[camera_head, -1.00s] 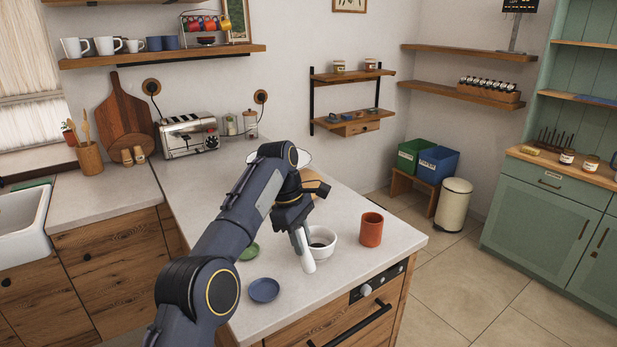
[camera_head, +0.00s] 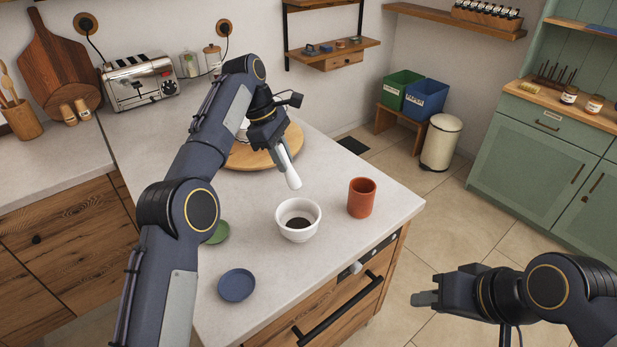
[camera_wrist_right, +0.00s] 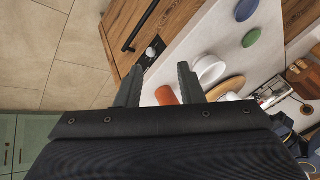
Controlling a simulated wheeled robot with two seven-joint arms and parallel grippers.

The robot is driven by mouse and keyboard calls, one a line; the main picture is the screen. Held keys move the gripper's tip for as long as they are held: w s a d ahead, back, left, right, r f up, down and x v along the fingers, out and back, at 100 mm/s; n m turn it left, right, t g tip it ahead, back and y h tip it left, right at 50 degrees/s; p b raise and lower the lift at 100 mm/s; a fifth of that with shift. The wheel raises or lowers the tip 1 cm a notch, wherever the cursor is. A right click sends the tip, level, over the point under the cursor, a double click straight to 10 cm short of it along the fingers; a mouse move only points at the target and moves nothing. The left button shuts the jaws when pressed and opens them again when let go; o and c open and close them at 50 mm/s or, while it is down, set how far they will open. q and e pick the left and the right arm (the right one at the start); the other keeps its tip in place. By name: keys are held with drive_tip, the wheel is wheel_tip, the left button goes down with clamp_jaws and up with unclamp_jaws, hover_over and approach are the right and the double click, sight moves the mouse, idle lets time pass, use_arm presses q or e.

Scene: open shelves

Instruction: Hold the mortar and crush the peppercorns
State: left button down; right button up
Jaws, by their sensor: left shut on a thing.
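The white mortar (camera_head: 287,228) stands upright on the counter with dark peppercorns (camera_head: 298,223) in its bottom. It also shows in the right wrist view (camera_wrist_right: 209,70), partly behind a finger. My left gripper (camera_head: 277,140) is shut on the white pestle (camera_head: 289,168). The pestle hangs tilted, its lower end above and behind the mortar's rim, apart from it. My right gripper (camera_head: 418,299) is at the lower right, beyond the counter's front edge and away from the mortar. In the right wrist view (camera_wrist_right: 160,80) its fingers are apart, with nothing between them.
An orange-red cup (camera_head: 362,198) stands just right of the mortar. A blue dish (camera_head: 237,285) and a green dish (camera_head: 217,232) lie to its left. A round wooden board (camera_head: 240,158) is behind, partly hidden by my left arm. The counter's front right is clear.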

drive_tip(key=w+a+r+m+g, duration=0.1)
drive_tip(key=w+r, duration=0.2)
drive_tip(key=w, duration=0.7)
drive_tip(key=m+g+h, duration=0.3)
drive_tip(key=m, duration=0.2)
hover_over(312, 225)
drive_tip(key=d, duration=0.1)
wheel_tip(312, 225, down, 7)
drive_tip(key=f, duration=0.8)
drive_tip(key=a+f, duration=0.1)
drive_tip(key=f, duration=0.3)
drive_tip(key=shift+c, duration=0.2)
clamp_jaws()
unclamp_jaws()
drive_tip(key=shift+o, duration=0.3)
